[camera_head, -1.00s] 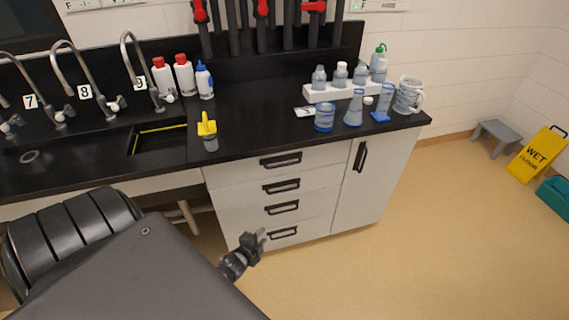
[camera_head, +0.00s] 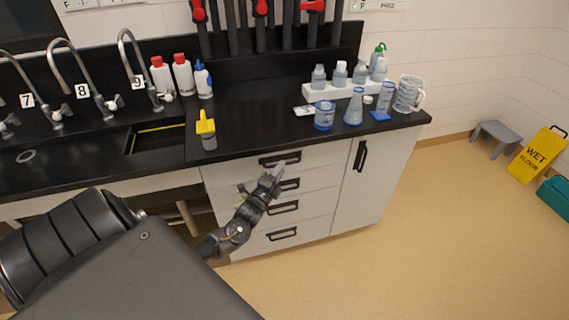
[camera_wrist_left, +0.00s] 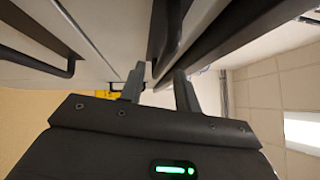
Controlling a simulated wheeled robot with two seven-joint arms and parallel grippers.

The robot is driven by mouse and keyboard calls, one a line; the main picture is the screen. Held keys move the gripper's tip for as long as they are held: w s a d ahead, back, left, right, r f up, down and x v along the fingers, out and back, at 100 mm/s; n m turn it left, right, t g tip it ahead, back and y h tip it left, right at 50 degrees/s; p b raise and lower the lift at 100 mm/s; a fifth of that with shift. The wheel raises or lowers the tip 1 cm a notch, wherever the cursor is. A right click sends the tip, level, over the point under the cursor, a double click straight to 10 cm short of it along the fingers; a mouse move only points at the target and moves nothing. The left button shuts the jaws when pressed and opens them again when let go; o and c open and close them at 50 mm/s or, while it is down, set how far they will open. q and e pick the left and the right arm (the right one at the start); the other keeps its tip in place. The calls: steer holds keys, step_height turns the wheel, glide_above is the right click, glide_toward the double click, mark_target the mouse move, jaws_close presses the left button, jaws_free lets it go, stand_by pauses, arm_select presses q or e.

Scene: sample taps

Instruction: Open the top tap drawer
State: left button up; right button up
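The top tap drawer (camera_head: 238,172) is the uppermost white front in the stack under the black counter, and it looks closed. Its black bar handle (camera_head: 280,159) is on the upper part of the front. My left gripper (camera_head: 273,174) is just below and in front of this handle. In the left wrist view the two fingers of my left gripper (camera_wrist_left: 159,72) are apart with nothing between them. A black handle (camera_wrist_left: 166,35) shows ahead, beyond the gap between the fingertips; contact is not visible. My right gripper is out of view.
Lower drawers with black handles (camera_head: 283,207) are below, and a cupboard door (camera_head: 346,200) is to the right. The black counter (camera_head: 262,122) overhangs the drawers and carries bottles and glassware. Open floor (camera_head: 420,230) lies in front and right.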

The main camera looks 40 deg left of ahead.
arm_select(q)
steer(key=shift+x, duration=1.85)
jaws_close()
